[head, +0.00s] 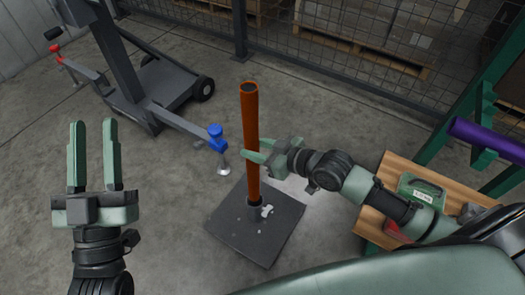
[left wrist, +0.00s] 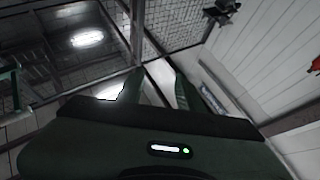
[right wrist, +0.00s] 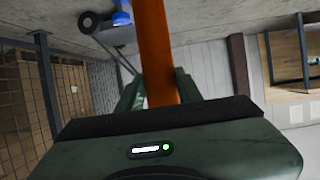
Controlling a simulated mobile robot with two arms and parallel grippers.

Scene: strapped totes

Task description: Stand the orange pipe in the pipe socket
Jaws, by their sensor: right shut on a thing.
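The orange pipe (head: 251,125) stands upright in the head view, its lower end at the dark pipe socket (head: 254,207) on a square dark base plate (head: 283,240). The pipe's lower end is hidden inside the socket collar. My right gripper (head: 258,152) is shut on the pipe around its middle, and the pipe (right wrist: 157,50) runs between the fingers in the right wrist view. My left gripper (head: 95,130) is raised at the left, open and empty, well apart from the pipe. Its two fingers also show apart in the left wrist view (left wrist: 158,88).
A dark wheeled stand (head: 155,90) with a blue-topped arm (head: 216,138) is close left of the pipe. A wooden bench (head: 371,225) with a green case (head: 420,190) is at the right. A purple pipe (head: 485,138) rests on a green rack. Mesh fencing runs behind.

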